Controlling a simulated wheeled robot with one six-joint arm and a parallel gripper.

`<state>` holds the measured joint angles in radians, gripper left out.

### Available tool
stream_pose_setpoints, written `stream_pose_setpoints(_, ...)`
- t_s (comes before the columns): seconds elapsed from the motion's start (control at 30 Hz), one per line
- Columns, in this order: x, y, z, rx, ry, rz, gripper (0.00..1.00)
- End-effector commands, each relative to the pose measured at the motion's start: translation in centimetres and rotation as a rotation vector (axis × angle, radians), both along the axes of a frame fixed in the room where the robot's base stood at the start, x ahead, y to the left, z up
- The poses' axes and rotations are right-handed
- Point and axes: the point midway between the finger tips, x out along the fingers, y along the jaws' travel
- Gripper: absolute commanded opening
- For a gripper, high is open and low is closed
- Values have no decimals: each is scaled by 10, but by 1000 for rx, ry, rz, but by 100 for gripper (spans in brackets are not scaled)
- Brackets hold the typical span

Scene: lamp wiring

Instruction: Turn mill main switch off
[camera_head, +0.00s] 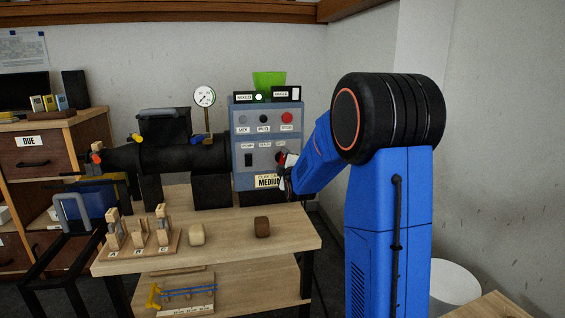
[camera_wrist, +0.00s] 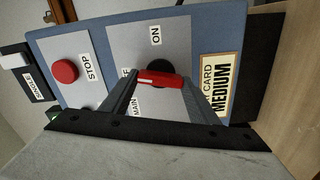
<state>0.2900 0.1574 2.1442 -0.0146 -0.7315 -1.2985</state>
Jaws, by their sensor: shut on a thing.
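The mill main switch is a red handle (camera_wrist: 158,79) on a black round base, on a grey plate marked MAIN. In the wrist view the handle lies nearly level across the picture. The ON label (camera_wrist: 155,35) is off its long side. Another label (camera_wrist: 127,72), mostly hidden by a finger, is by its left end. My gripper (camera_wrist: 155,88) is shut on the red handle, one finger at each end of it in the picture. In the head view my gripper (camera_head: 285,172) is at the lower right of the blue-grey control panel (camera_head: 242,165), where the red handle partly shows.
A red STOP button (camera_wrist: 65,71) is close by on the panel. A MEDIUM card (camera_wrist: 220,85) is beside the switch plate. Below, the wooden table (camera_head: 225,225) holds two small blocks and a rack of wooden pieces. A green container (camera_head: 269,80) is on top of the panel.

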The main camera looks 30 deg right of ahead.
Motion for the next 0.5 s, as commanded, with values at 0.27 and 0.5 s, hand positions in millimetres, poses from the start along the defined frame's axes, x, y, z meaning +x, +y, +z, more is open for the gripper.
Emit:
stream_pose_setpoints(0.27,0,1,-2,-167,51,1,32)
stream_pose_setpoints(0.5,0,1,-3,-244,73,1,32)
